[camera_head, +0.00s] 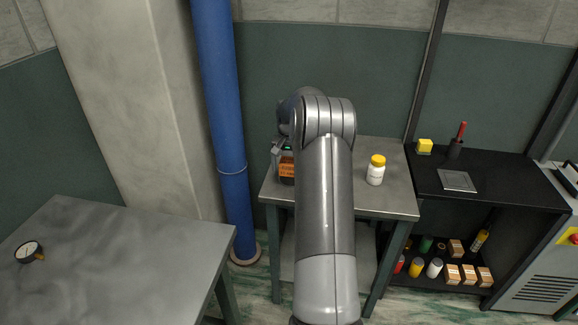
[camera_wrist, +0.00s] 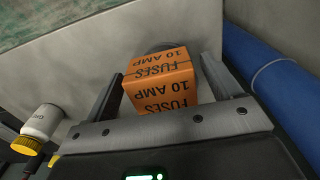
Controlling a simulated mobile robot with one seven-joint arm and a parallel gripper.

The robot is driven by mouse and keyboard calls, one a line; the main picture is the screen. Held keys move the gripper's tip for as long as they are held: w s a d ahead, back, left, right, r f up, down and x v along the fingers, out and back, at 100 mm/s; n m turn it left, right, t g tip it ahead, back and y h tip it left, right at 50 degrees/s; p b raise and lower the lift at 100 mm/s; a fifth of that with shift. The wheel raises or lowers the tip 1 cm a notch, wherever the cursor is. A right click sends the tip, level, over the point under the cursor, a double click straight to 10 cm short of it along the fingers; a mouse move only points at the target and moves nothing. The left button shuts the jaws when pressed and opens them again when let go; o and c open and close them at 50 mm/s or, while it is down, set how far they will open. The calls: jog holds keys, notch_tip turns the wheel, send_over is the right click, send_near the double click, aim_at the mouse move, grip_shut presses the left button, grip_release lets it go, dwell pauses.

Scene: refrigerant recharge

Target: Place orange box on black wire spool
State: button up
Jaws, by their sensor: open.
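The orange box (camera_wrist: 160,80), printed "FUSES 10 AMP", sits between the fingers of my gripper (camera_wrist: 163,70) in the wrist view. The fingers are open, one on each side of it; whether either touches it is unclear. A dark rounded thing (camera_wrist: 158,46), perhaps the black wire spool, shows just past the box, mostly hidden by it. In the head view the orange box (camera_head: 287,167) is at the left of the middle grey table, partly hidden by my arm. A dark patch shows below it. I cannot tell for sure whether the box rests on the spool.
A white bottle with a yellow lid (camera_head: 376,170) stands on the middle table (camera_head: 395,205), right of my arm. A blue pipe (camera_head: 220,110) rises close to the table's left. A black shelf (camera_head: 500,190) stands right. A gauge (camera_head: 29,252) lies on the left table (camera_head: 120,265).

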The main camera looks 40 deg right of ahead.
aim_at(289, 163)
jog(key=shift+r, duration=0.1)
notch_tip(289, 163, up, 12)
jog(key=s+a+r+n+t, duration=0.15)
jog(key=s+a+r, duration=0.25)
jog(key=a+r, duration=0.55)
jog(key=s+a+r+n+t+h, duration=0.1)
jog(key=s+a+r+n, duration=0.25)
jog(key=s+a, duration=0.85)
jog(key=s+a+f+n+t, duration=0.1)
jog(key=s+a+f+n, duration=0.1)
jog(key=s+a, duration=0.4)
jog(key=s+a+f+n+t+y, duration=0.1)
jog(key=s+a+f+n+t, duration=0.1)
jog(key=s+a, duration=0.5)
jog(key=s+f, duration=0.1)
jog(key=s, duration=0.5)
jog(key=shift+s+f, duration=0.15)
